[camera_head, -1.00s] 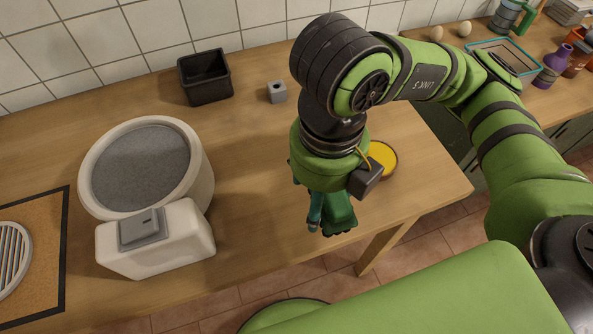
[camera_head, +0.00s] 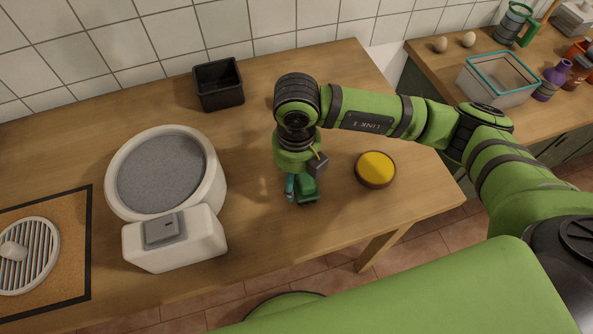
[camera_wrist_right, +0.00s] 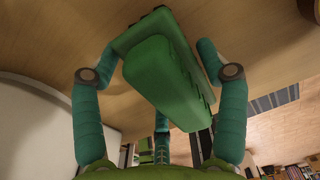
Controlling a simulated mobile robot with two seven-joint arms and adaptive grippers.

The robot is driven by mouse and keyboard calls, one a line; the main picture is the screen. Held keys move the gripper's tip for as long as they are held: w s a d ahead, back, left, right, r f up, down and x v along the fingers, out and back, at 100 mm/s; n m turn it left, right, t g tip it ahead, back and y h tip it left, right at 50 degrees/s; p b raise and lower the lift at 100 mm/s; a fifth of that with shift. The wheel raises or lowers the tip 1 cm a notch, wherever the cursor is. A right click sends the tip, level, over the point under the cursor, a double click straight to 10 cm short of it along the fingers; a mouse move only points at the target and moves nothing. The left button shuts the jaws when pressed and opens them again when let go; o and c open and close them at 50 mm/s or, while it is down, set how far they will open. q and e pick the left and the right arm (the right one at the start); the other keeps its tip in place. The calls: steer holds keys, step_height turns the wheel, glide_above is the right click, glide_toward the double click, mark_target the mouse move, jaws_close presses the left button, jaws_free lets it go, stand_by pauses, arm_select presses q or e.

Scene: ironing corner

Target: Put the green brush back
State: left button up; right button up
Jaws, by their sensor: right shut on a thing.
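The green brush (camera_head: 309,190) is held over the front middle of the wooden table, left of the yellow-topped round dish. My right gripper (camera_head: 301,193) points down, with its teal fingers shut on the brush. In the right wrist view the brush's green block (camera_wrist_right: 165,80) lies between the fingers of the gripper (camera_wrist_right: 156,62), with the table surface behind it. Whether the brush touches the table I cannot tell. My left gripper is out of view.
A black open box (camera_head: 219,92) stands at the back. A white round appliance (camera_head: 215,190) with a grey top is to the left. The yellow-topped dish (camera_head: 375,170) sits to the right. Bare wood lies around the gripper.

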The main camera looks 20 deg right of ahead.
steer(key=shift+f, duration=0.25)
steer(key=shift+f, duration=0.1)
steer(key=shift+f+b, duration=0.1)
steer(key=shift+b, duration=0.2)
steer(key=o, duration=1)
